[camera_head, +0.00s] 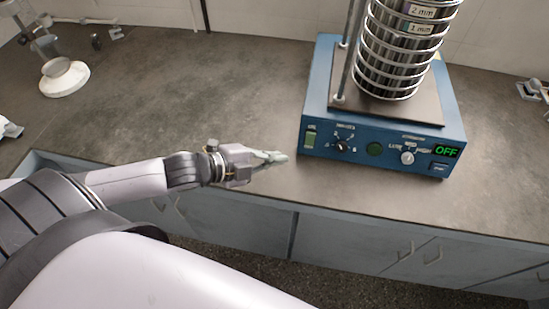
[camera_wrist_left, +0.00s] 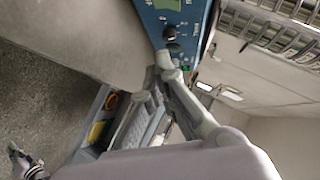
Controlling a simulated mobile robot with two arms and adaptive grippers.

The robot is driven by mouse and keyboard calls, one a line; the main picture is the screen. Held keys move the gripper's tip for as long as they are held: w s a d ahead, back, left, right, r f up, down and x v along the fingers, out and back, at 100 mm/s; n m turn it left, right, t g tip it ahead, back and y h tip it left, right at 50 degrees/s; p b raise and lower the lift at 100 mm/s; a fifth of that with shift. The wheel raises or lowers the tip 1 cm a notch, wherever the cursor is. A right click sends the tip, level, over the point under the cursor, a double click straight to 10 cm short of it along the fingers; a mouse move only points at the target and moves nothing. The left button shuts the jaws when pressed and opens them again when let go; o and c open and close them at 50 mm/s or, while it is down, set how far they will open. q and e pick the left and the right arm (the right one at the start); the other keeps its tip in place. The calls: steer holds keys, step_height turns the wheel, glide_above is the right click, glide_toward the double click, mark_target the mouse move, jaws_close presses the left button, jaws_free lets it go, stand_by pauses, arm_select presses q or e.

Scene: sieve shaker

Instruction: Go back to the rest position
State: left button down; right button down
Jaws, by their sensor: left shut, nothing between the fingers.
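My left gripper (camera_head: 276,157) is shut and empty above the front part of the bench, just left of the sieve shaker. It also shows in the left wrist view (camera_wrist_left: 160,68), with its fingers close to the shaker's front panel. The blue sieve shaker (camera_head: 385,153) stands on the bench and bears a stack of metal sieves (camera_head: 395,60). Its display reads OFF in green. I cannot tell from the head view whether the fingertips touch the shaker, but a small gap shows. My right gripper is not seen in the head view.
The grey bench top (camera_head: 190,95) is clear between the shaker and a white-based stand (camera_head: 64,78) at the back left. Metal parts (camera_head: 532,90) lie at the right edge. Cabinets with handles (camera_head: 340,245) run below the bench's front edge.

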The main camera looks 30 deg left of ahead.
arm_select(q)
steer(key=shift+s, duration=0.1)
stand_by(0.4)
steer(key=s+f+n+g+y, duration=0.4)
steer(key=s+f+n, duration=0.1)
steer(key=s+n, duration=0.35)
steer(key=s+f+n+g+y, duration=0.3)
steer(key=s+f+n, duration=0.2)
steer(key=s+n, duration=0.3)
step_height(320, 180, down, 25)
steer(key=s+g, duration=0.1)
steer(key=s+a+f+g, duration=0.1)
steer(key=s+a+f, duration=0.2)
steer(key=s+f, duration=1.2)
steer(key=shift+s+a+f+n+g, duration=0.15)
steer(key=shift+s+f+n+g, duration=0.2)
steer(key=shift+s, duration=0.5)
